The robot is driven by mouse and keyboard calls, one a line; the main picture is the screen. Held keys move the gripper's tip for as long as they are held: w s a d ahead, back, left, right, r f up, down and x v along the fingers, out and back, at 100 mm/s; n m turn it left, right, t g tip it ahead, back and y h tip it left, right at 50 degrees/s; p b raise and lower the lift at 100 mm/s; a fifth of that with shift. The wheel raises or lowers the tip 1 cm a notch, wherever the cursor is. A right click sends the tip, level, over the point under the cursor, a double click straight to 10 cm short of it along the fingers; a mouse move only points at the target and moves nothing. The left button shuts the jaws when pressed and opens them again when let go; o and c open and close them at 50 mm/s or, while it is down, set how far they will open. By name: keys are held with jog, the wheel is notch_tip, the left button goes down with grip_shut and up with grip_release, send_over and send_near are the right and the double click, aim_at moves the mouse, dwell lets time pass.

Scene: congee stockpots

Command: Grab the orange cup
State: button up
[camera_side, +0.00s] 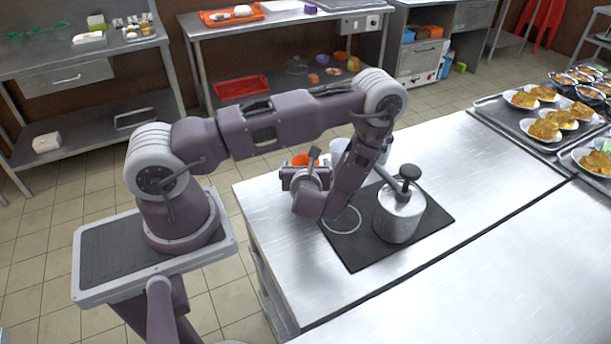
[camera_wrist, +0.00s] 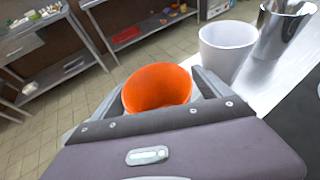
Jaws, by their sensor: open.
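The orange cup (camera_wrist: 158,88) sits between the two fingers of my gripper (camera_wrist: 160,82) in the wrist view. The fingers stand on either side of it; contact with its walls cannot be made out. In the side view only a small part of the orange cup (camera_side: 306,159) shows behind my gripper (camera_side: 307,172), near the far left corner of the steel counter. My gripper is open and low over the counter. The cup's lower part is hidden by the gripper body in the wrist view.
A white cup (camera_wrist: 228,48) stands close to the right of the orange cup, with a shiny metal cup (camera_wrist: 284,30) beyond it. A metal pot (camera_side: 399,213) with a black knob stands on a black mat (camera_side: 365,258). The counter (camera_side: 490,165) is clear farther right.

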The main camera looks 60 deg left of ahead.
jog(key=shift+a, duration=0.1)
jog(key=c, duration=1.5)
jog(key=shift+o, duration=0.2)
